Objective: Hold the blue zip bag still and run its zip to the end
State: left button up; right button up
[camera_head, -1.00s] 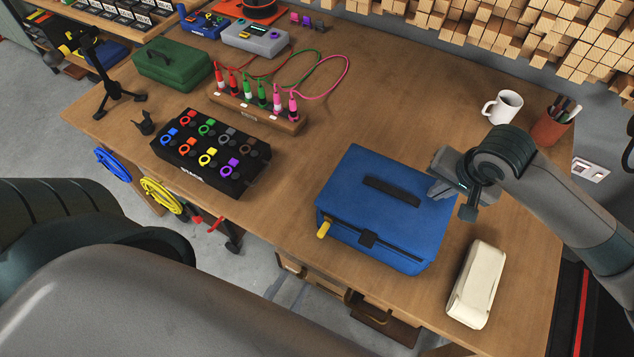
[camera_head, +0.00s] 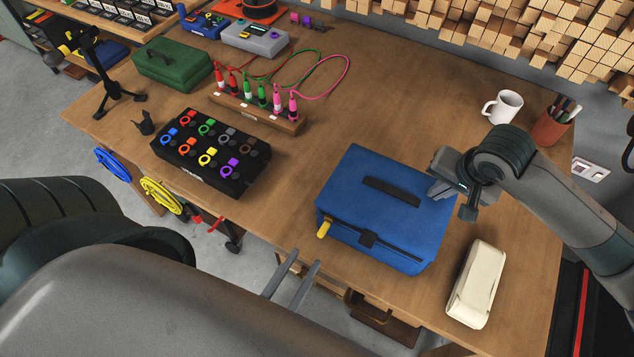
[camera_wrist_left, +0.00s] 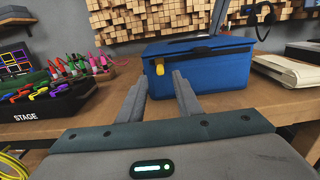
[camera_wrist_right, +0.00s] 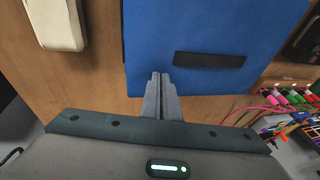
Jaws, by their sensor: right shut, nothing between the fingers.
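The blue zip bag (camera_head: 380,210) stands on the table, a black strap handle on top and a dark zip line along its front. Its yellow zip pull (camera_head: 323,229) is at the left end of the front. My left gripper (camera_head: 296,258) is open and empty, off the table's front edge, pointing at the bag. In the left wrist view the yellow pull (camera_wrist_left: 158,67) shows just beyond and between the open fingertips (camera_wrist_left: 160,78), apart from them. My right gripper (camera_head: 438,187) is shut, its fingertips at the bag's right side; whether they press on it I cannot tell.
A cream case (camera_head: 476,284) lies right of the bag. A black box with coloured rings (camera_head: 210,153) and a rack of coloured plugs (camera_head: 257,112) stand to the left. A white mug (camera_head: 502,107) and a pen pot (camera_head: 551,126) are at the back right. The table behind the bag is clear.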

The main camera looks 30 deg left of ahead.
aim_at(319, 236)
pick_arm(q)
jog(key=w, duration=0.7)
jog(key=shift+w+f, duration=0.1)
jog(key=shift+f, duration=0.05)
grip_shut()
